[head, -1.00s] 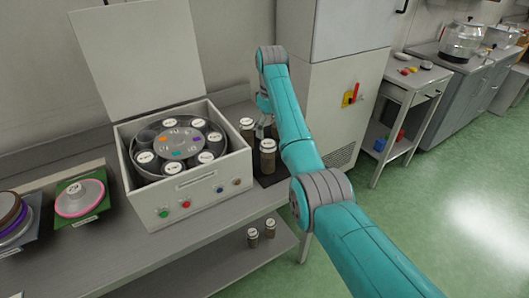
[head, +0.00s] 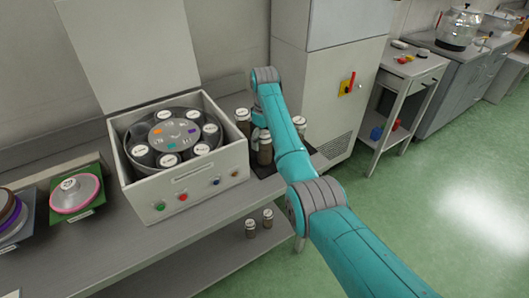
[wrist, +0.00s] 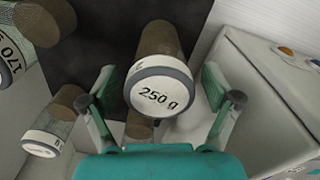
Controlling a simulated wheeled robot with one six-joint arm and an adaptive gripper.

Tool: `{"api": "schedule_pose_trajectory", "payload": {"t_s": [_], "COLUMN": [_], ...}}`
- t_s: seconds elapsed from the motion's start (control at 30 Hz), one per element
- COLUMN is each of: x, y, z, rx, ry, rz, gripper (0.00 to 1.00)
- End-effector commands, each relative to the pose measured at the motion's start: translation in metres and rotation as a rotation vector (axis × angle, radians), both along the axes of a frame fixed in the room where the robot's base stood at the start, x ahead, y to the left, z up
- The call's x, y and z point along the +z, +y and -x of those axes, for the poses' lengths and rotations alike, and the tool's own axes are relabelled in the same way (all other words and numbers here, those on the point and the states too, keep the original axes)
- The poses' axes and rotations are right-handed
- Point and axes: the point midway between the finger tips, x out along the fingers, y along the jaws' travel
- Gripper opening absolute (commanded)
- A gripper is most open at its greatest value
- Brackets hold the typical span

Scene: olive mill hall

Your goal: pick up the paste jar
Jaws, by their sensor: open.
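A jar with a white lid marked "250 g" and a brown body (wrist: 160,40) is in the middle of the wrist view, its lid facing the camera. My open gripper (wrist: 160,98) has one finger on each side of this jar, with gaps visible. Whether it is the paste jar cannot be read. In the head view, brown jars (head: 264,152) with pale lids stand on a dark mat beside the white machine. My arm hides part of that group and the fingertips.
The open-lidded white machine (head: 190,190) holds a carousel of jars. A grey cabinet (head: 325,90) stands behind. Two small jars (head: 258,222) stand on the lower shelf.

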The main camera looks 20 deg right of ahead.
Motion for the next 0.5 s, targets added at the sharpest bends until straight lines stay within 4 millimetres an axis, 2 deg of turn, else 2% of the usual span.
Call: {"api": "schedule_pose_trajectory", "payload": {"t_s": [0.1,0.33,0.37,0.5], "x": [-0.0133,-0.0154,-0.0153,-0.0152], "y": [-0.0003,-0.0004,-0.0004,-0.0004], "z": [0.0001,-0.0001,-0.0001,-0.0003], "rx": [0.000,0.000,0.000,0.000], "ry": [0.000,0.000,0.000,0.000], "rz": [0.000,0.000,0.000,0.000], "gripper": [0.88,0.88,0.83,0.48]}}
